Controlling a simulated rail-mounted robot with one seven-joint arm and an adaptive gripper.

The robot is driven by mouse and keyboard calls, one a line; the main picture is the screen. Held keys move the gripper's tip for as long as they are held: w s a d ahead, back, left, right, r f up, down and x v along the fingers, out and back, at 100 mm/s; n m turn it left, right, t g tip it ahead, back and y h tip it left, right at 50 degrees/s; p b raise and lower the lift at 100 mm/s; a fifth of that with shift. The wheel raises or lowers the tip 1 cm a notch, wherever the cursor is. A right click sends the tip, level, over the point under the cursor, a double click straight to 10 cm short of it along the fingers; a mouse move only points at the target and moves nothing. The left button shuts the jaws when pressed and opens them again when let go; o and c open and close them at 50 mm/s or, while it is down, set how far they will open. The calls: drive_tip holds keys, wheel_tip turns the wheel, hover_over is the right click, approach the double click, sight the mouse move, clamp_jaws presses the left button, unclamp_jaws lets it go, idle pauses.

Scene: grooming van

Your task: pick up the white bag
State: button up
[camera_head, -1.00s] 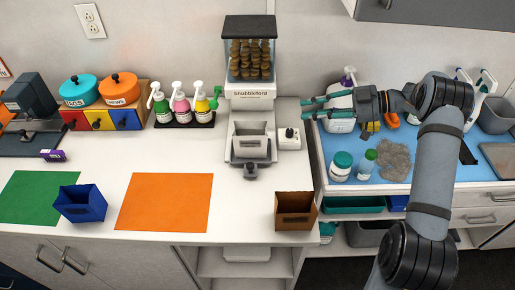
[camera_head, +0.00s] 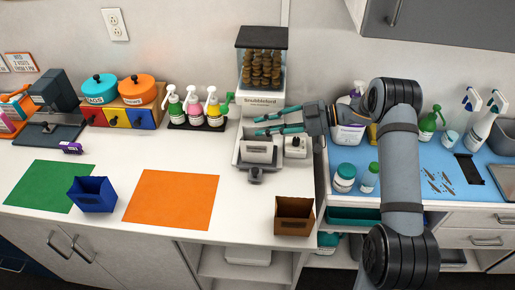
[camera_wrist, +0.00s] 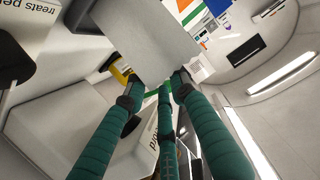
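The white bag (camera_head: 258,151), open-topped with a dark label, stands upright in the bay of the treat dispenser (camera_head: 262,85). My gripper (camera_head: 257,125) is just above and at the back of the bag in the head view. Its teal fingers point left and are spread apart, with nothing seen held. In the wrist view the fingers (camera_wrist: 155,84) are also apart. A pale grey panel (camera_wrist: 150,40) lies beyond their tips there; I cannot tell whether it is the bag or the dispenser. Contact with the bag cannot be made out.
A blue bag (camera_head: 93,195) stands between a green mat (camera_head: 40,187) and an orange mat (camera_head: 172,200). A brown bag (camera_head: 294,216) is at the counter's front edge. Pump bottles (camera_head: 194,108) stand left of the dispenser, and a small white box (camera_head: 296,146) right of it.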

drive_tip(key=shift+x, duration=1.15)
drive_tip(key=c, duration=0.4)
clamp_jaws()
